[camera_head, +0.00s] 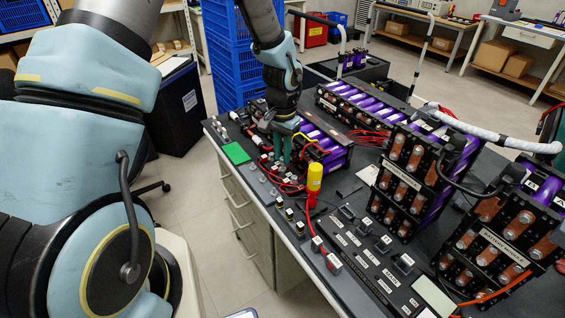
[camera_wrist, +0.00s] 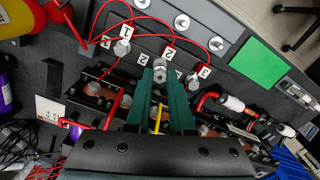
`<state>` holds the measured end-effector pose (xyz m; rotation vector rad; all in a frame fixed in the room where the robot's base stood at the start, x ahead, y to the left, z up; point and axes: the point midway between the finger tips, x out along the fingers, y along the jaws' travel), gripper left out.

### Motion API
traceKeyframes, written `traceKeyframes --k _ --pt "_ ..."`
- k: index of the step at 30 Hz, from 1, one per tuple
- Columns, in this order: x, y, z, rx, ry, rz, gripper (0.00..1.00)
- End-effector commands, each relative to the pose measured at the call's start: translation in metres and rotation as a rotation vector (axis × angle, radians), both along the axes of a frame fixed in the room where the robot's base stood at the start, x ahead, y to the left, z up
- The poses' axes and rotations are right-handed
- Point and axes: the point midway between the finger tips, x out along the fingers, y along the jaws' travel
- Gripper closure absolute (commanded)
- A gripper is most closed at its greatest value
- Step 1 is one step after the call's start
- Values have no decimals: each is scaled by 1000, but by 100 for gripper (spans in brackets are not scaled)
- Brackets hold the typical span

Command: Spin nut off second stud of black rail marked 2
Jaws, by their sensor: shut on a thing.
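My gripper (camera_wrist: 161,84) points down over the black terminal strip in the wrist view, its two green fingers close together. A silvery hex nut (camera_wrist: 160,75) sits between the fingertips, and the jaws are shut on it. Its stud and the rail below it are mostly hidden by the fingers. White tags marked 1 (camera_wrist: 127,33), 2 (camera_wrist: 170,53) and 3 (camera_wrist: 204,72) stand along the strip. Another nut (camera_wrist: 122,47) is left of the gripper. In the head view my gripper (camera_head: 282,162) is low at the bench's left part; the nut is too small to make out there.
Red cables (camera_wrist: 150,20) loop close above the fingertips. A green mat (camera_head: 236,153) lies left of the gripper, with loose metal pieces near it. Purple battery modules (camera_head: 365,100) crowd the bench behind.

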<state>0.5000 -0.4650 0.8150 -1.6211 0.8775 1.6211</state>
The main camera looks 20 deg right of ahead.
Motion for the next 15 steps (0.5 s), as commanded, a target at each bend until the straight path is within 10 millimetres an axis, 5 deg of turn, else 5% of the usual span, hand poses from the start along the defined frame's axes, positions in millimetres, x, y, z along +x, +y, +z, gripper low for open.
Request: traceKeyframes --k 15 --pt "0 0 15 0 0 -1 100"
